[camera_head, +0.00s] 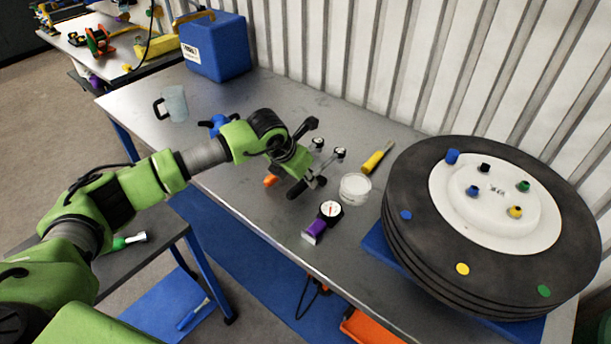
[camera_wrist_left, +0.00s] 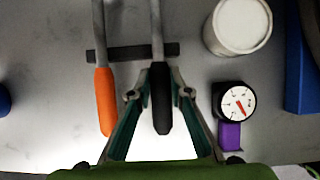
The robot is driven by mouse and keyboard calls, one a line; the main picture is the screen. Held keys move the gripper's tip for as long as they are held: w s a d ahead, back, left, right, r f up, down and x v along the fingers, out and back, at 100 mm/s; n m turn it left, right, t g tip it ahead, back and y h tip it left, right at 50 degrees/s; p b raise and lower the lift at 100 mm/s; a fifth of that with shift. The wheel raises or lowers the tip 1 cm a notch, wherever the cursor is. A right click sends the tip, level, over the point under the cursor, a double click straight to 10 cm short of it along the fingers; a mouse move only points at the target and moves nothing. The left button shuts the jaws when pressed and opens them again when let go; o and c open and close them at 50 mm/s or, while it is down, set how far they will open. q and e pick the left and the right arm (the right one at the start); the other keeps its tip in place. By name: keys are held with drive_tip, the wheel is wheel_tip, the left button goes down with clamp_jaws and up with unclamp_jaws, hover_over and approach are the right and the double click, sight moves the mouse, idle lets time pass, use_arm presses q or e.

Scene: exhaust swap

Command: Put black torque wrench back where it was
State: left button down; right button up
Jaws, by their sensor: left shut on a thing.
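My left gripper (camera_head: 308,181) is shut on the black torque wrench (camera_head: 294,191), low over the table. In the left wrist view the black handle (camera_wrist_left: 161,105) sits between the fingers and its grey shaft points away. An orange-handled wrench (camera_wrist_left: 104,100) lies parallel, just left of it; its orange handle (camera_head: 270,180) also shows in the head view. A dark bar (camera_wrist_left: 112,54) runs crosswise at both shafts. I cannot tell whether the black wrench rests on it or hovers just above. My right gripper is not in view.
A purple-handled gauge (camera_head: 314,230) and a white round container (camera_head: 355,188) are close on the right. A yellow-handled tool (camera_head: 376,158) lies behind. A large wheel (camera_head: 410,243) fills the table's right. A blue box (camera_head: 216,48) and clear mug (camera_head: 174,103) stand far left.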

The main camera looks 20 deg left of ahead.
use_arm(q)
drive_tip(key=c, duration=1.9)
unclamp_jaws()
drive_tip(key=b+v, duration=0.3)
drive_tip(key=v, duration=0.7)
drive_tip(key=shift+s+r+b, duration=0.15)
drive_tip(key=shift+r+b, duration=0.15)
drive_tip(key=shift+r, duration=0.05)
drive_tip(key=shift+s+a+r, duration=0.1)
drive_tip(key=shift+s+r, duration=0.2)
drive_tip(key=shift+r, duration=0.25)
drive_tip(key=shift+f, duration=0.1)
